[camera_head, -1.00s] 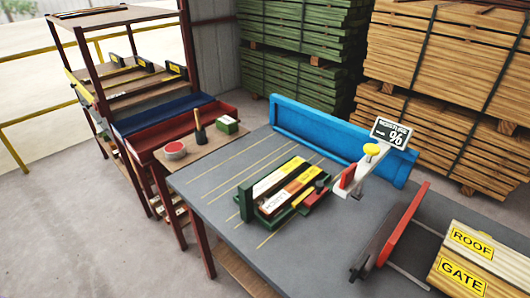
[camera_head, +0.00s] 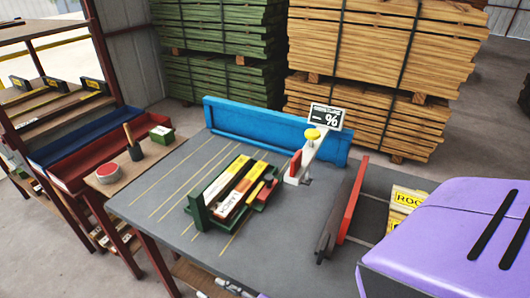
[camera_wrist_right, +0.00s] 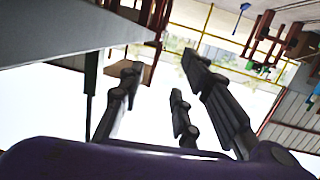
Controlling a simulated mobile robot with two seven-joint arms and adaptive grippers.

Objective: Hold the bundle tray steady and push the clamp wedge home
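The green bundle tray (camera_head: 198,214) stands on the grey table, holding several long strips with yellow, white and orange-brown faces. A small green block with a red-and-yellow part (camera_head: 264,190), possibly the clamp wedge, sits at the tray's right side; I cannot tell how far in it is. In the right wrist view my right gripper (camera_wrist_right: 160,75) has its dark fingers spread, with nothing between them.
A white arm with a yellow knob (camera_head: 313,134) and a sign (camera_head: 326,118) stands right of the tray. A blue barrier (camera_head: 270,130) lines the table's back. My purple arm covers the right front. The table's left part is clear.

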